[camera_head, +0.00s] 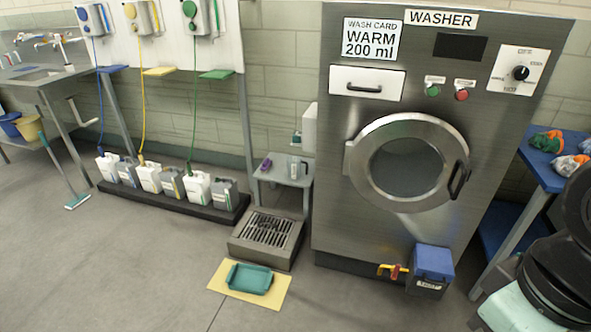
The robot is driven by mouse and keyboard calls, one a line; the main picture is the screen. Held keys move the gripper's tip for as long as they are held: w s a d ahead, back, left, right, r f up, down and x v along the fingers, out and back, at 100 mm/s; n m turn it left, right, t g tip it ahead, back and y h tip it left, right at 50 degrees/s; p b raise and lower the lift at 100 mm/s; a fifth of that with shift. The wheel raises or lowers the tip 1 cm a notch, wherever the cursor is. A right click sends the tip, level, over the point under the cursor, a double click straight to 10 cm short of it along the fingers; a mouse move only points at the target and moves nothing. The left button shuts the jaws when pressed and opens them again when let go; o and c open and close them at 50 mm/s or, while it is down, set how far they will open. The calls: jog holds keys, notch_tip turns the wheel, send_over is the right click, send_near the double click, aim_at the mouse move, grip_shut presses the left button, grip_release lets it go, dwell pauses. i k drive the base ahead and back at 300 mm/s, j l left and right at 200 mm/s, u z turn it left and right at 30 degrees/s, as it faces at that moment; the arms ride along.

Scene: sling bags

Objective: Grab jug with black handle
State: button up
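A small clear-grey jug (296,168) with a dark handle stands upright on a small grey side table (284,180), left of the washer. It is small in view, so details of its handle are hard to make out. A purple item (266,164) is on the same table, to its left. My gripper is not in view; only dark, rounded parts that look like my own arm show at the lower right edge, far from the jug.
The washer (335,190) stands right of the table. A floor drain box (240,247), a yellow mat (223,274) with a green tray (250,279), and a blue-lidded bin (433,263) lie in front. Several canisters stand on a black rack (175,203) at left. Left foreground floor is clear.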

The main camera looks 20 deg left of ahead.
aim_at(298, 168)
jog(key=i+j, duration=0.15)
jog(key=j, duration=0.35)
jog(key=i+j, duration=0.15)
jog(key=j, duration=0.35)
jog(key=i+j, duration=0.2)
jog(key=j, duration=0.35)
jog(key=i+j, duration=0.15)
jog(key=j, duration=0.35)
jog(key=i+j, duration=0.15)
jog(key=j, duration=0.35)
jog(key=i+j, duration=0.15)
jog(key=j, duration=0.35)
jog(key=i+j, duration=0.2)
jog(key=j, duration=0.3)
jog(key=i+j, duration=0.15)
jog(key=j, duration=0.35)
jog(key=i+j, duration=0.55)
jog(key=j, duration=0.25)
jog(key=z, duration=0.05)
